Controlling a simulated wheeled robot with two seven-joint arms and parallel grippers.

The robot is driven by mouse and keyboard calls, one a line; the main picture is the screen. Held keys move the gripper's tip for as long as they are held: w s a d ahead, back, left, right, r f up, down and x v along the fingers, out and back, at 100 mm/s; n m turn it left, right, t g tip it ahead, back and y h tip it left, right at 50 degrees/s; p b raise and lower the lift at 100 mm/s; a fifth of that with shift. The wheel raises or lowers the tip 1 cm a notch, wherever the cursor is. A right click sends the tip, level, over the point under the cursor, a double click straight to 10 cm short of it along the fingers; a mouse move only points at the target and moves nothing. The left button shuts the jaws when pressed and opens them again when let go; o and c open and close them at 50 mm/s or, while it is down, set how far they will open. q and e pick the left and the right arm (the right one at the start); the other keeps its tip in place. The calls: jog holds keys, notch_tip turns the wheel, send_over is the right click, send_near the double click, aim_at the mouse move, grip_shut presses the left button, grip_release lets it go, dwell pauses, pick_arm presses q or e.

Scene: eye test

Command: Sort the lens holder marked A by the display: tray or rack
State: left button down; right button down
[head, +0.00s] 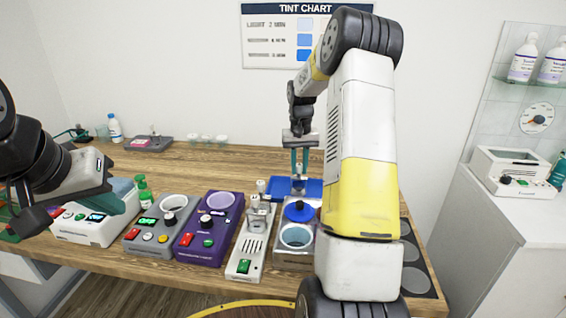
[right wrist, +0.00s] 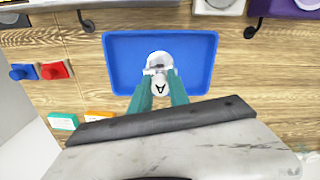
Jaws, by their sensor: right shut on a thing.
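My right gripper (head: 299,170) points down over the blue tray (head: 313,187) at the back of the table. In the right wrist view its teal fingers (right wrist: 160,92) are shut on the pale lens holder (right wrist: 159,64), whose tab shows an A. The holder overlaps the blue tray (right wrist: 196,62) in that view; whether it touches the tray floor I cannot tell. The rest of the tray looks empty. My left gripper (head: 112,200) is at the left, over the white device (head: 93,226); its jaw opening is unclear.
A grey device (head: 152,238), a purple device (head: 210,230), a white slotted device (head: 246,258) and a round-topped device (head: 296,240) line the front. A dark plate with round spots (head: 417,278) lies at the right, partly behind my right arm.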

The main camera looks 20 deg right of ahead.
jog(key=shift+f, duration=0.15)
jog(key=c, duration=1.2)
grip_release()
jog(key=shift+o, duration=0.4)
jog(key=shift+o, duration=1.4)
jog(key=shift+r, duration=3)
